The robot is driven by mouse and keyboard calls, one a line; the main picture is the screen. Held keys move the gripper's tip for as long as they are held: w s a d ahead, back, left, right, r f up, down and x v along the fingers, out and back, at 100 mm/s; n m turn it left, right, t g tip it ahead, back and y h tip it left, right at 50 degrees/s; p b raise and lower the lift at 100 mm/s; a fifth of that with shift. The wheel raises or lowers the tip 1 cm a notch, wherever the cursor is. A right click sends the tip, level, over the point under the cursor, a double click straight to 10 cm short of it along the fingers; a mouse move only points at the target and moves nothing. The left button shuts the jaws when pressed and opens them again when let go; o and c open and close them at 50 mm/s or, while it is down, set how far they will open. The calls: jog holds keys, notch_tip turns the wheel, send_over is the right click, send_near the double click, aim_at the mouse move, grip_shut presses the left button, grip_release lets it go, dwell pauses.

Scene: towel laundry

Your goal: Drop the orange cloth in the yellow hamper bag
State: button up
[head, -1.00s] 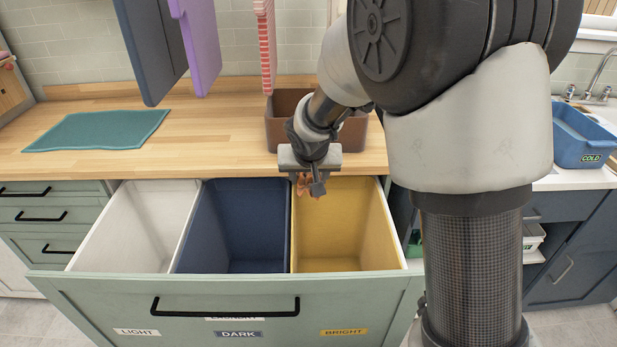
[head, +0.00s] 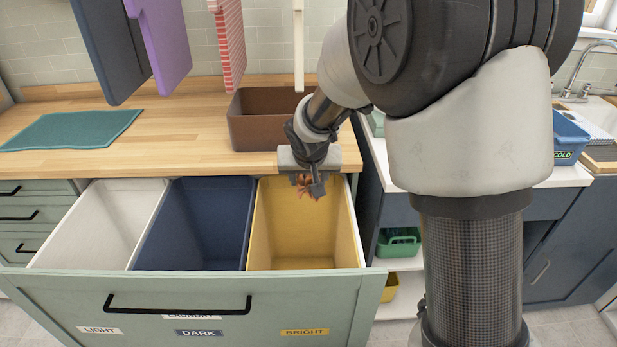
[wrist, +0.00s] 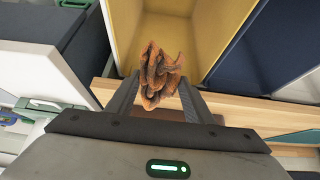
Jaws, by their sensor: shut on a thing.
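The orange cloth (wrist: 158,75) is a small crumpled bundle between my gripper's fingers in the wrist view. In the head view the cloth (head: 304,185) shows partly, just below the fingers. My gripper (head: 312,188) is shut on it and points down. The gripper also shows in the wrist view (wrist: 160,95). The yellow hamper bag (head: 290,246) is the right compartment of the pulled-out drawer, above the BRIGHT label. The gripper and cloth are over the back part of its opening. The bag's yellow wall also shows in the wrist view (wrist: 205,25). The inside I can see looks empty.
A white bag (head: 92,225) and a dark blue bag (head: 195,225) fill the other compartments. A brown box (head: 262,125) stands on the counter behind my gripper. A teal cloth (head: 70,130) lies at left. Hanging towels (head: 160,40) are above the counter.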

jog(key=shift+f+b, duration=1.75)
jog(key=shift+f, duration=1.05)
jog(key=o, duration=1.1)
jog(key=shift+r, duration=0.15)
jog(key=p+v, duration=0.2)
jog(key=v, duration=1.5)
jog(key=shift+r+p, duration=0.1)
jog(key=shift+p, duration=0.3)
jog(key=shift+s, duration=0.1)
